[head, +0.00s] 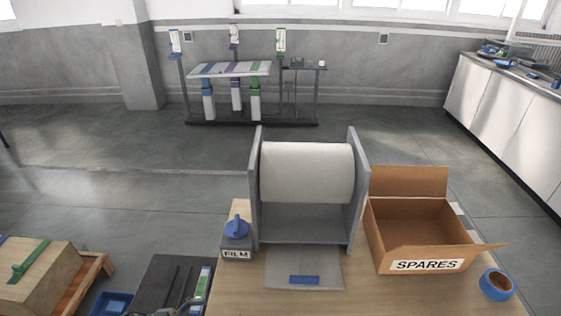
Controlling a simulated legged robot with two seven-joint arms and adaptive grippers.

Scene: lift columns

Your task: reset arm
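Neither of my grippers can be made out in the head view, so I cannot see what they hold. A small grey metallic shape (178,307) shows at the bottom edge, left of the table, cut off by the frame. I cannot tell what it is. The wooden table (230,299) fills the bottom middle. On it stands a grey holder (256,190) with a large white roll (307,173) between its side plates.
An open cardboard box marked SPARES (421,224) and a blue tape roll (497,285) are at the table's right. A blue-knobbed FILM box (237,240) stands left of the holder. A rack with lift columns (235,90) stands far back. Open floor lies between.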

